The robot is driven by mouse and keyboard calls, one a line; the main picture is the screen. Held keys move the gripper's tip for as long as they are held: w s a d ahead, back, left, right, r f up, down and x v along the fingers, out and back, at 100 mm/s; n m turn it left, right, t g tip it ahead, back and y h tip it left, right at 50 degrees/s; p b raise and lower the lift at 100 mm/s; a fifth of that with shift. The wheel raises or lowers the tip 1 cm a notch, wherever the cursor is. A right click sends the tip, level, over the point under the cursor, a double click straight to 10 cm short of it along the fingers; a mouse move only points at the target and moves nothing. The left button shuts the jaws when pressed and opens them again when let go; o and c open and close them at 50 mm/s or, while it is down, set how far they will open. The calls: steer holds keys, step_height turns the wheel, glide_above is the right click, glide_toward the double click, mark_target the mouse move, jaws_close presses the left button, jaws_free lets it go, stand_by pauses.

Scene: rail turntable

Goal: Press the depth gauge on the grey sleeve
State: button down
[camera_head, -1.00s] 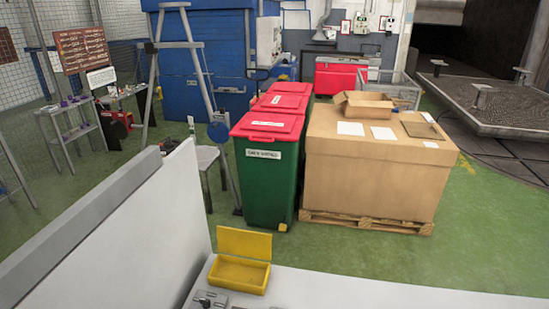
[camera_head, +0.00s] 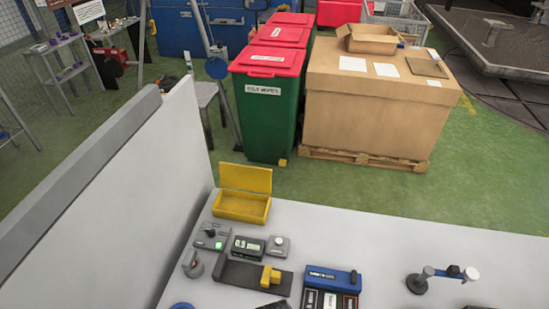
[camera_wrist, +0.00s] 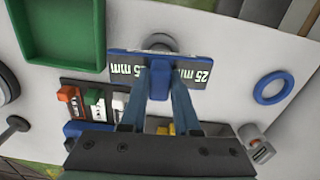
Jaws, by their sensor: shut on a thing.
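In the wrist view my gripper (camera_wrist: 160,98) is shut on a blue depth gauge (camera_wrist: 160,84). The gauge has a crossbar with black faces marked "25 mm" on both sides of its blue grip. A grey round part (camera_wrist: 158,41), which looks like the grey sleeve, shows just past the crossbar and is partly hidden by it. I cannot tell whether the gauge touches it. My gripper does not show in the head view.
The wrist view shows a green tray (camera_wrist: 62,30), a rack with coloured tabs (camera_wrist: 90,98) and a blue ring (camera_wrist: 273,87). In the head view, a yellow open box (camera_head: 243,205), a digital readout (camera_head: 248,247) and a blue-topped case (camera_head: 332,280) stand on the white table (camera_head: 390,240).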

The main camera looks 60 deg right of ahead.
steer(key=shift+r+p, duration=1.75)
steer(key=shift+r, duration=0.5)
